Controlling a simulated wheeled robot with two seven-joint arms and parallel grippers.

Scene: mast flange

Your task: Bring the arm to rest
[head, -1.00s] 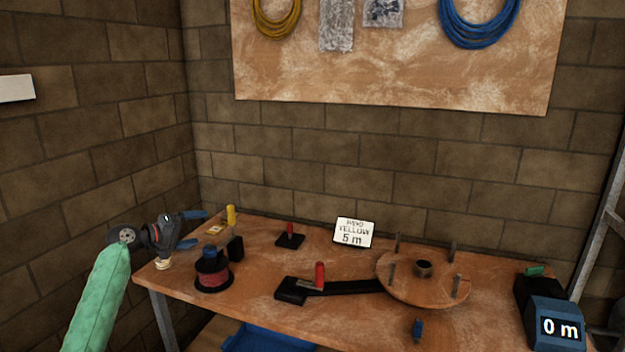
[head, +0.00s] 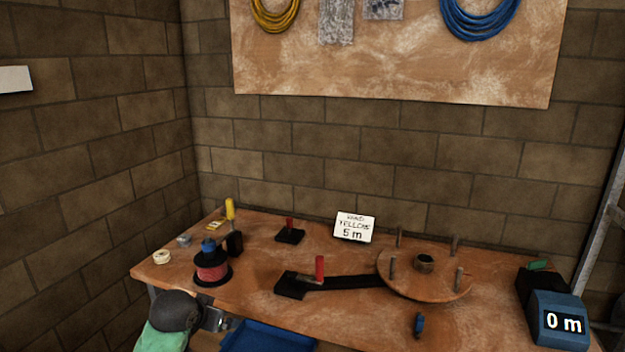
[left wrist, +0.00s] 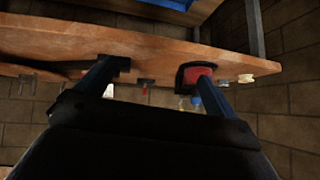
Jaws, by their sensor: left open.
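My left arm shows at the bottom left in the head view, with a green sleeve and a dark rounded joint. It is low, in front of the workbench (head: 330,310) and near its front edge; the fingers cannot be made out there. In the left wrist view my left gripper (left wrist: 158,73) has its two fingers spread apart with nothing between them. That view is upside down, with the bench edge (left wrist: 150,52) beyond the fingertips and the red spool (left wrist: 198,75) behind the right-hand finger. My right gripper is in neither view.
On the bench are the red wire spool (head: 212,268), a crank with a red handle (head: 320,268), a round pegged wooden disc (head: 425,285), a sign reading yellow 5 m (head: 354,227) and a blue counter showing 0 m (head: 560,322). A blue bin (head: 268,338) sits below the front edge.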

